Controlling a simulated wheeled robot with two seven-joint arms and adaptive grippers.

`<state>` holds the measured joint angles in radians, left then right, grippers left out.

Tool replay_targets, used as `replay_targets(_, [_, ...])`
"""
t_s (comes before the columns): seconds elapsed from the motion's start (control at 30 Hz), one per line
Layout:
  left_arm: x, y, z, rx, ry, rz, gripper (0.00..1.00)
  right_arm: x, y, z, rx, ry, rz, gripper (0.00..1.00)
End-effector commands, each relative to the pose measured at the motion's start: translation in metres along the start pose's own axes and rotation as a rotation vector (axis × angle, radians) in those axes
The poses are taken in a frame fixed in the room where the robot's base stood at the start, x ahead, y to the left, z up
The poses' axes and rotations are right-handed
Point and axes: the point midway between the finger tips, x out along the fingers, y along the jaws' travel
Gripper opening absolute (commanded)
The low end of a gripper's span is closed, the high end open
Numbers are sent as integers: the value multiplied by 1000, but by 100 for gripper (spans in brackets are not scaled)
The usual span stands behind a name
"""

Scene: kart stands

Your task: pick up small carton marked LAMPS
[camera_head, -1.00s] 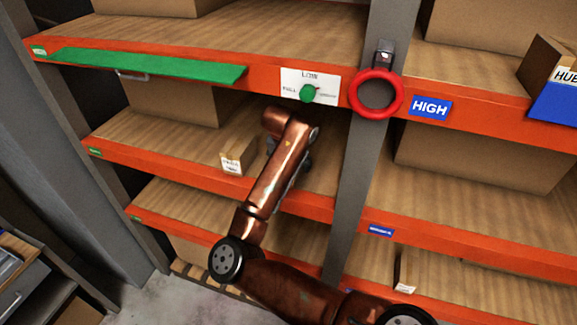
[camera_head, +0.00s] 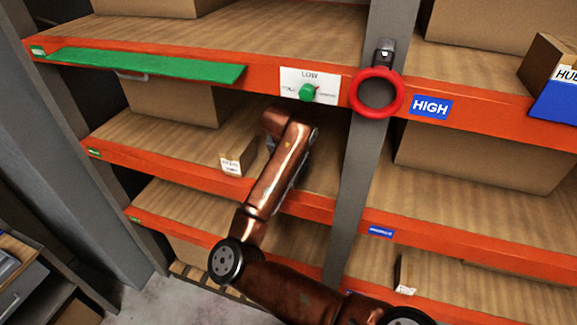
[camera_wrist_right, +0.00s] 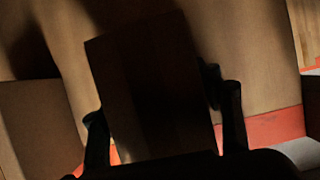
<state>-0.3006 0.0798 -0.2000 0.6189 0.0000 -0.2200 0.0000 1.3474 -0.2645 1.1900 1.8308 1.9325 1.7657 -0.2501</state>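In the right wrist view a dark, shadowed carton (camera_wrist_right: 150,80) stands between the two fingers of my right gripper (camera_wrist_right: 160,112). The fingers are spread on either side of it, with narrow slits of background beside its lower edges. Any marking on this carton is too dark to read. In the head view my right arm reaches into the middle shelf, and its gripper is hidden behind the arm. A small carton (camera_head: 238,155) with a white label stands at that shelf's front edge, left of the arm. Its label is too small to read. My left gripper is not in view.
A grey post (camera_head: 357,190) carrying a red ring (camera_head: 376,93) stands right of the arm. The upper shelf's orange beam (camera_head: 225,82) is above it. A large box (camera_head: 172,102) sits at the back left of the middle shelf. Another small carton (camera_head: 405,272) stands on the lower right shelf.

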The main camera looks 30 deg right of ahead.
Motion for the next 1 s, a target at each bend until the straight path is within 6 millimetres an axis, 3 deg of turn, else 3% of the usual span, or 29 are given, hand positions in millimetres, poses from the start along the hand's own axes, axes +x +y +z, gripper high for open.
replay_targets(0.6, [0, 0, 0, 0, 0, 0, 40, 1, 0, 0, 1, 1, -1, 15])
replay_targets(1.0, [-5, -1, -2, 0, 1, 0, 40, -3, 0, 1, 1, 0, -1, 14])
